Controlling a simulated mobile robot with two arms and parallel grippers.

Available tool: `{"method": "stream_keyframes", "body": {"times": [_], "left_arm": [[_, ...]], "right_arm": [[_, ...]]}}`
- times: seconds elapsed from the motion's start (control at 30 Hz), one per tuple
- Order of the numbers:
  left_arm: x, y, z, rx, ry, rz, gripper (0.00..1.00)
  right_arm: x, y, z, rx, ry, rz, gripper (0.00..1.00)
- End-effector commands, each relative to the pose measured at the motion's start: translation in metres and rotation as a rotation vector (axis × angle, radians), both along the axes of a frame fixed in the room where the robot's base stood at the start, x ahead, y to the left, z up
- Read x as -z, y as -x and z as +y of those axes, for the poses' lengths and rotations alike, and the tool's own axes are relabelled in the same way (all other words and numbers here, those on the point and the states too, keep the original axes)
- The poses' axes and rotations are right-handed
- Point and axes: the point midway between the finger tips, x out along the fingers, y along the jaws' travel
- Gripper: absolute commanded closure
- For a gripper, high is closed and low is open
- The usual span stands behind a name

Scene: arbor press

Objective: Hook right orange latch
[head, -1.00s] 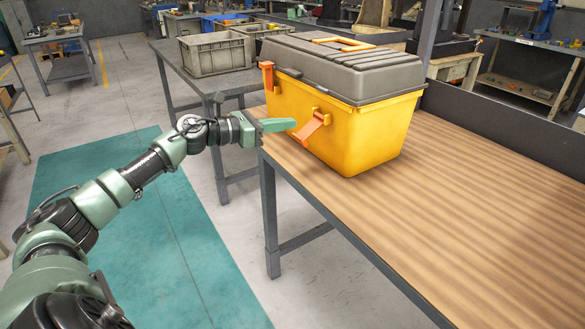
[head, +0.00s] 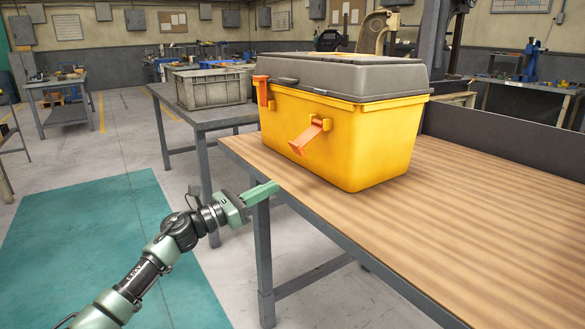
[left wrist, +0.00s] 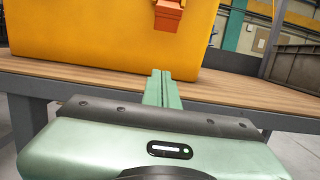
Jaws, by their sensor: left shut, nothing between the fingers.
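The yellow toolbox (head: 345,150) with a closed grey lid (head: 350,78) stands on the wooden workbench. Its right orange latch (head: 308,138) sticks out and slants down from the front wall, its free end away from the lid. The left orange latch (head: 262,90) stands upright against the lid's edge. My left gripper (head: 274,186) is shut and empty, at the bench's edge, below and left of the right latch and apart from it. In the left wrist view, its closed fingers (left wrist: 162,84) point at the toolbox, with the right latch (left wrist: 168,15) above them. My right gripper is not in view.
The workbench (head: 460,220) is clear to the right of and in front of the toolbox. A grey crate (head: 210,90) sits on a grey table behind left. A low dark panel (head: 500,145) borders the bench's far side. Open floor lies at left.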

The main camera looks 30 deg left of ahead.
Motion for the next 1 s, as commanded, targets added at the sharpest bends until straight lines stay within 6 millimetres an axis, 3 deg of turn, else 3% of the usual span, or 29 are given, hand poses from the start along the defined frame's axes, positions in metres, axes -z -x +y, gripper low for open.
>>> {"method": "stream_keyframes", "body": {"times": [0.27, 0.77, 1.0], "left_arm": [[-0.004, -0.010, -0.004, 0.001, 0.001, -0.002, 1.00], [-0.022, -0.094, -0.039, 0.001, 0.001, -0.002, 1.00], [-0.047, -0.076, -0.032, 0.000, -0.004, 0.002, 1.00]], "right_arm": [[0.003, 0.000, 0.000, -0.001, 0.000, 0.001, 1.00], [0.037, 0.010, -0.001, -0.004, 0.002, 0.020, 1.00], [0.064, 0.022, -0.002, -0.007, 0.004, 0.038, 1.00]]}}
